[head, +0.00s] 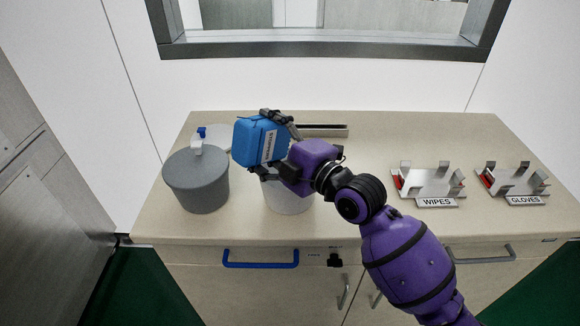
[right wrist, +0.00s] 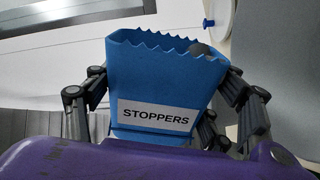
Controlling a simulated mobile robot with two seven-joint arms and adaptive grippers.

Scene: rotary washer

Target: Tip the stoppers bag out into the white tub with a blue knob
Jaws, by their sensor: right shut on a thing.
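The blue stoppers bag (head: 254,141) is in my right gripper (head: 283,150), above a white tub (head: 288,197). Its label lies sideways in the head view, so the bag is tilted. In the right wrist view the bag (right wrist: 160,82) has a jagged open mouth, with a dark round stopper (right wrist: 201,49) showing inside it. The gripper fingers press on both sides of the bag. The bag and gripper hide the white tub's top. A blue knob (head: 201,131) on a white stem shows at the left, by a pale disc (head: 218,136). My left gripper is out of view.
A grey tub (head: 196,184) stands left of the white tub. A dark slotted bar (head: 325,130) lies at the back of the counter. Wipes (head: 428,182) and gloves (head: 514,180) holders stand at the right. The counter is clear between the bar and the wipes holder.

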